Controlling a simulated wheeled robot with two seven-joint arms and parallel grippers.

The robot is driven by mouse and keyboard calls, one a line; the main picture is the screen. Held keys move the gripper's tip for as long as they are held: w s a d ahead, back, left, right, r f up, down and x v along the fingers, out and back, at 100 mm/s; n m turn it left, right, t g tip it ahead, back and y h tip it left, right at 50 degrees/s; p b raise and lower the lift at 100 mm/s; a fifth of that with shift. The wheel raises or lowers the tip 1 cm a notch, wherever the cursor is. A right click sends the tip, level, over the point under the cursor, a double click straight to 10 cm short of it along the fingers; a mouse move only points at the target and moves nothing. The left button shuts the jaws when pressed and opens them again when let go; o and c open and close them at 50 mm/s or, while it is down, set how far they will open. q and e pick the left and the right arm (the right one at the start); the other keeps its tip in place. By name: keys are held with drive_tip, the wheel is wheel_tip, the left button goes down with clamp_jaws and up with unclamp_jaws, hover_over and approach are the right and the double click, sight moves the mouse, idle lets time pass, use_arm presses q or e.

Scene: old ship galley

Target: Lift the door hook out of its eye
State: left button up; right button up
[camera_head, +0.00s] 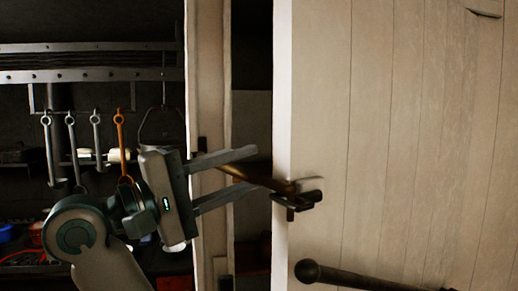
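The brass-coloured door hook (262,180) slants down to the right across the gap between the door post and the pale plank door (400,120). Its right end meets a dark metal fitting (297,201) at the door's edge, probably the eye. I cannot tell how deep the hook sits in it.
A dark round-knobbed bar (340,277) crosses low in front of the door. Utensils, one orange (119,130), hang from a rail (90,75) at left. A blue item (6,232) lies low on the left.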

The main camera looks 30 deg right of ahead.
drive_tip(key=shift+p+x, duration=0.65)
drive_tip(key=shift+x, duration=1.1)
clamp_jaws()
